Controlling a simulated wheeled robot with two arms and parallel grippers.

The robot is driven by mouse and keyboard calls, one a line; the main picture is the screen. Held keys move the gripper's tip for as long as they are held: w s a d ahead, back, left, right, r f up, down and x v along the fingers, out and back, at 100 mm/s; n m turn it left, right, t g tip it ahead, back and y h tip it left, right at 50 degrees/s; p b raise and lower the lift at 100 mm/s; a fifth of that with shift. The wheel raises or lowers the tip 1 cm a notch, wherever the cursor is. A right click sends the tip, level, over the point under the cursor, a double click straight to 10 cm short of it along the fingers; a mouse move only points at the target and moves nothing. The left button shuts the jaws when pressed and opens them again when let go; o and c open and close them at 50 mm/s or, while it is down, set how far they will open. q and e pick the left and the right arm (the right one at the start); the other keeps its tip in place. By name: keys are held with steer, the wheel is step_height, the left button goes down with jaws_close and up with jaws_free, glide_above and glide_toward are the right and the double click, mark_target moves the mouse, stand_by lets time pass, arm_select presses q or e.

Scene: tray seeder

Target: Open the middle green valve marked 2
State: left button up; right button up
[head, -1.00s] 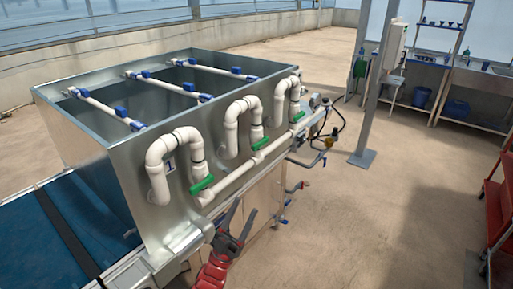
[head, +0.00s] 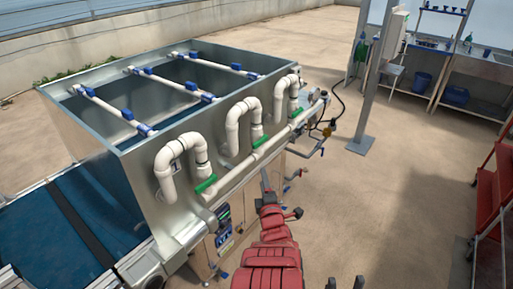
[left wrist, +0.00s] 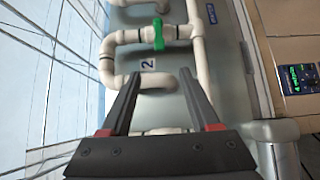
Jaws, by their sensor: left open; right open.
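The middle green valve (head: 260,142) sits below the middle white pipe arch on the tank's front. In the left wrist view the green handle (left wrist: 158,34) lies crosswise to its white pipe, near a label marked 2 (left wrist: 148,64). My left gripper (head: 266,180) is in front of the tank, just below and right of the middle valve in the head view. In the left wrist view its two fingers (left wrist: 160,78) are apart and empty, pointing toward the valve without touching it. My right gripper (head: 345,283) shows only partly at the bottom edge.
A left green valve (head: 206,184) and a right green valve (head: 297,113) flank the middle one on the same white manifold pipe (head: 236,178). A control panel (head: 224,228) is below. A red cart (head: 490,200) stands far right; floor between is clear.

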arm_select(q)
steer(key=w+b, duration=0.2)
steer(key=b, duration=0.2)
glide_toward(256, 147)
steer(key=w, duration=0.2)
steer(key=w+b, duration=0.1)
steer(key=w, duration=0.1)
steer(key=w+a+b, duration=0.1)
steer(key=w+b, duration=0.1)
steer(key=shift+w+a+f, duration=0.2)
steer(key=shift+w+f, duration=0.05)
steer(key=shift+w, duration=0.15)
steer(key=shift+w+r+b, duration=0.3)
steer(key=shift+w+b, duration=0.55)
steer(key=shift+b, duration=0.2)
steer(key=shift+c, duration=0.2)
steer(key=c, duration=0.9)
jaws_close()
